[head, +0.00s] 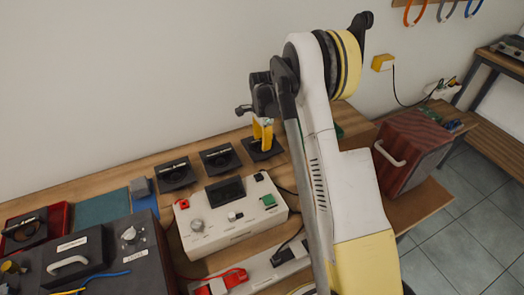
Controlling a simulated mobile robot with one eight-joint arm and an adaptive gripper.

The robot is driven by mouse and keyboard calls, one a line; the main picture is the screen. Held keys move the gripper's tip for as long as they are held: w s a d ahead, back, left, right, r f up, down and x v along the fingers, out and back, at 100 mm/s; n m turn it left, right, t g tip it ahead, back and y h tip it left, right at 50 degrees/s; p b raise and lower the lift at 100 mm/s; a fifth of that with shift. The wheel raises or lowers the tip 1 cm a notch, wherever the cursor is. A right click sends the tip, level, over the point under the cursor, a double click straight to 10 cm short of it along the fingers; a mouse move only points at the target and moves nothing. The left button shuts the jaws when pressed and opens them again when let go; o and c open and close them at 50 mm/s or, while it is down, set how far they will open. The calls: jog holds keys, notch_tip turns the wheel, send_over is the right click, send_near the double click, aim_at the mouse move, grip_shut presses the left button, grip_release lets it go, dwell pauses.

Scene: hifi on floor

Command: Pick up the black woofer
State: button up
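Several black square speaker-like units with small white labels are in the head view. A left one (175,174), a middle one (220,158) and a right one (268,155) stand in a row along the back of the wooden bench. The labels are too small to read, so I cannot tell which is the woofer. My gripper (263,143) has yellow fingers and points down at the right unit. The fingertips overlap this unit in the picture. I cannot tell whether they touch it or whether they are open or shut. My arm hides the area to the right.
A white test box (228,222) with knobs stands in front of the row. A red tray (62,216) holds another black unit (28,228) at far left. A dark box with a handle (75,257) is front left. A reddish wooden cabinet (412,150) stands right of my arm.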

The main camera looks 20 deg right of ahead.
grip_shut()
jog(key=shift+r, duration=0.15)
dwell(0.5)
jog(key=shift+r+p, duration=0.45)
jog(key=shift+p, duration=0.05)
jog(key=r, duration=0.1)
jog(key=r+p, duration=0.1)
jog(key=r, duration=0.2)
jog(key=shift+s+d+p, duration=0.2)
jog(key=shift+s+p, duration=0.05)
jog(key=shift+p, duration=0.05)
jog(key=s+d+r+p, duration=0.2)
jog(key=s+d+r, duration=0.2)
jog(key=s, duration=0.6)
notch_tip(320, 180, up, 2)
jog(key=shift+d+r+p, duration=0.2)
jog(key=shift+d+p, duration=0.2)
